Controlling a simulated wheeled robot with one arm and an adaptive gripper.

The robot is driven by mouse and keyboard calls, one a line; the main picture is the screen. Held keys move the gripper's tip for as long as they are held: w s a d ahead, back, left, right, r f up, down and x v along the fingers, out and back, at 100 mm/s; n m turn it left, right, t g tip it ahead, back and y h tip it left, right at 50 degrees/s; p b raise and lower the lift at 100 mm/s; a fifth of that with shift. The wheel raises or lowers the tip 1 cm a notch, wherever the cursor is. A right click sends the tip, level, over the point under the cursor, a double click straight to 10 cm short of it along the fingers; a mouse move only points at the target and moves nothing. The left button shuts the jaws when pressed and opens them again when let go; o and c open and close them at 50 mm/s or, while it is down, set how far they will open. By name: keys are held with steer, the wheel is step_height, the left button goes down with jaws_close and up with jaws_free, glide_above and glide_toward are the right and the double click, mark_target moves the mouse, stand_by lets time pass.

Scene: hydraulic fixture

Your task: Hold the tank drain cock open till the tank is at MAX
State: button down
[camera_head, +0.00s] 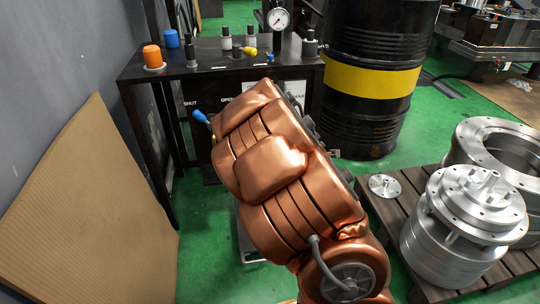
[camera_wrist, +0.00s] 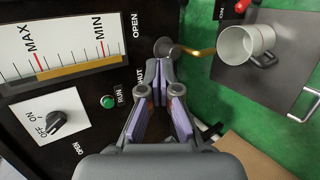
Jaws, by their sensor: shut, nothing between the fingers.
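The tank gauge (camera_wrist: 75,62) shows at upper left in the wrist view, with red MAX and MIN marks. Its amber column (camera_wrist: 85,67) ends close by the MAX mark. The drain cock's round body (camera_wrist: 166,46) and brass spout (camera_wrist: 200,51) are just beyond my fingertips. My gripper (camera_wrist: 160,66) is shut and empty; whether its tips touch the cock is unclear. The blue lever end (camera_head: 200,115) shows left of my arm in the head view, near the SHUT label.
A metal cup (camera_wrist: 240,45) stands by the spout. An OFF/ON knob (camera_wrist: 57,122) and green RUN lamp (camera_wrist: 107,101) are on the panel. A black drum (camera_head: 372,75) and a pallet of metal parts (camera_head: 385,215) stand right; a cardboard sheet (camera_head: 85,205) leans left.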

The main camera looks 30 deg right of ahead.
steer(key=w+a+f+n+t+y, duration=0.4)
steer(key=f+n+y, duration=0.3)
steer(key=n, duration=0.4)
steer(key=shift+a+f+t+y, duration=0.3)
steer(key=shift+a+f+t, duration=0.05)
steer(key=shift+a+t, duration=0.55)
steer(key=shift+b, duration=0.3)
steer(key=d+b+x, duration=0.1)
steer(key=b+x, duration=0.2)
steer(key=x, duration=0.7)
steer(key=shift+s+d+r+b, duration=0.15)
steer(key=shift+d+r+b, duration=0.25)
steer(key=shift+d, duration=0.2)
steer(key=shift+s+d+r+b, duration=0.15)
steer(key=shift+d+r+b, duration=0.1)
steer(key=shift+d+r, duration=0.3)
